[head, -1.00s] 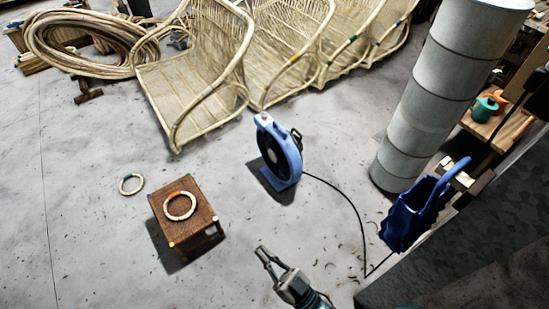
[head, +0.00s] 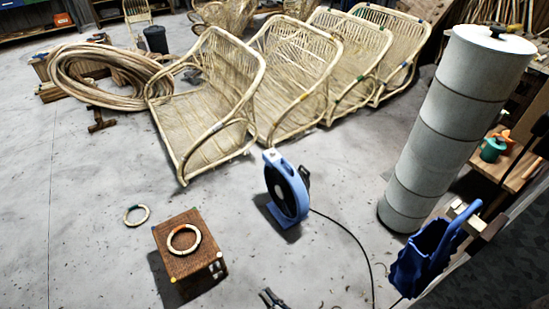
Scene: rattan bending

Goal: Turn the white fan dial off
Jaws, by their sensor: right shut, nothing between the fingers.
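The fan (head: 287,189) is blue with a dark round face and stands upright on the floor near the middle of the head view. A small pale knob (head: 270,154) sits at the top of its housing; I cannot tell its setting. A dark cable runs from the fan to the lower right. My right gripper (head: 266,296) shows only its tips at the bottom edge, shut and empty. It is below the fan in the picture and apart from it. My left gripper is not in view.
A brown woven box (head: 190,262) with a ring (head: 184,240) on top stands left of the fan. Another ring (head: 136,215) lies on the floor. Rattan chairs (head: 215,105) line the back. A grey segmented column (head: 440,130) and a blue bag (head: 425,262) stand at right.

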